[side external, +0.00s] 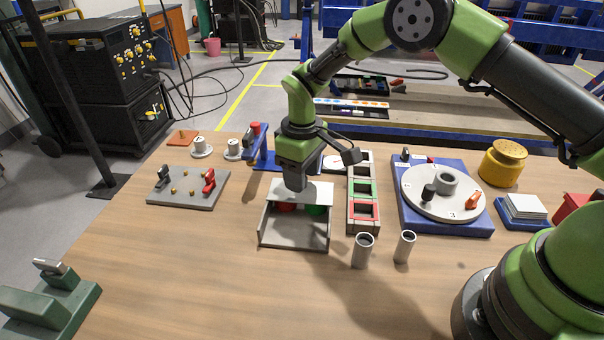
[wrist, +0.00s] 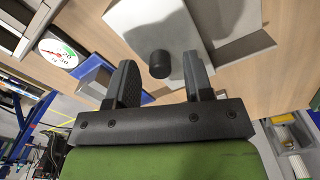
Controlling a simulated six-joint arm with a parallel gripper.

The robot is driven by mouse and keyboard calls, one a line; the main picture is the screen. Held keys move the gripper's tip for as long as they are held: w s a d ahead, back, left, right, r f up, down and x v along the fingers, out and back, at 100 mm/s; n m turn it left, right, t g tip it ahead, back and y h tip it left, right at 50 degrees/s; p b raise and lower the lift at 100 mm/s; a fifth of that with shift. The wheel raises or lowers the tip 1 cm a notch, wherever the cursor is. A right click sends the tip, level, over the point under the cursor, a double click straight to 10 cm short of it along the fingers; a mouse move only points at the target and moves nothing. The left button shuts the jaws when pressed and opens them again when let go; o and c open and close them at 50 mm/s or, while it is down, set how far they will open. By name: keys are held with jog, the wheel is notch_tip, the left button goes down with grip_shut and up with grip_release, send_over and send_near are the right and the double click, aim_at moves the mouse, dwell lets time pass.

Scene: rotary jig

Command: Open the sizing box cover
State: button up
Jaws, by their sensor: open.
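The sizing box (side external: 293,238) is a low grey open-fronted box on the wooden table, left of centre in the side view. Its pale cover (side external: 316,192) lies over the rear part. Something red and something green show inside below the cover's front edge. In the wrist view the cover (wrist: 140,22) is a pale plate with a short black knob (wrist: 160,66). My gripper (side external: 296,186) points down over the cover. In the wrist view my gripper (wrist: 160,72) is open, with the knob appearing between its fingers. I see no contact with the knob.
A rack with coloured square frames (side external: 362,189) stands close right of the box. Two grey cups (side external: 363,251) stand in front of it. A round turntable on a blue base (side external: 415,207) is farther right. A grey fixture plate (side external: 187,194) lies left.

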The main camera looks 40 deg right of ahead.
jog(key=shift+f, duration=0.35)
grip_shut()
send_over(297, 225)
dwell(0.4)
grip_release()
jog(key=shift+r, duration=0.1)
